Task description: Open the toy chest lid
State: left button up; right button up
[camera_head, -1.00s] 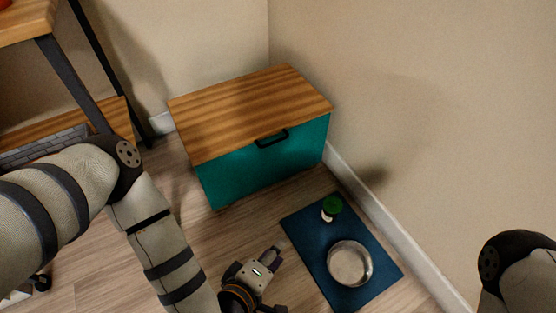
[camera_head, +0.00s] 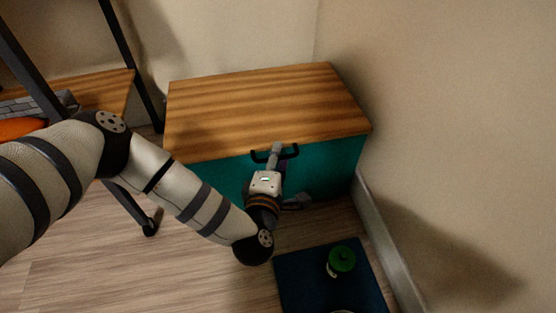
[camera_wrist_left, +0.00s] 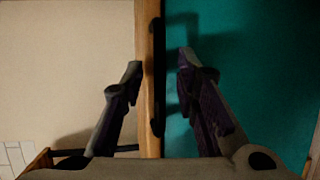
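The toy chest has a striped wooden lid (camera_head: 265,105) that lies closed on a teal body (camera_head: 335,165). A black bar handle (camera_head: 291,154) sits at the lid's front edge. My left gripper (camera_head: 280,158) is at this handle and partly covers its middle. In the left wrist view the left gripper (camera_wrist_left: 160,64) is open. Its fingers lie on either side of the lid's wooden edge (camera_wrist_left: 146,95) and the dark handle (camera_wrist_left: 158,85), with gaps visible. Contact cannot be told. My right gripper is not in view.
A blue mat (camera_head: 305,282) with a green-lidded jar (camera_head: 341,261) lies on the floor in front of the chest. A wall stands close on the chest's right. A shelf with dark metal legs (camera_head: 130,62) is at the left.

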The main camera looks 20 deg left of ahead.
pick_arm(q)
jog(key=shift+w, duration=0.1)
grip_shut()
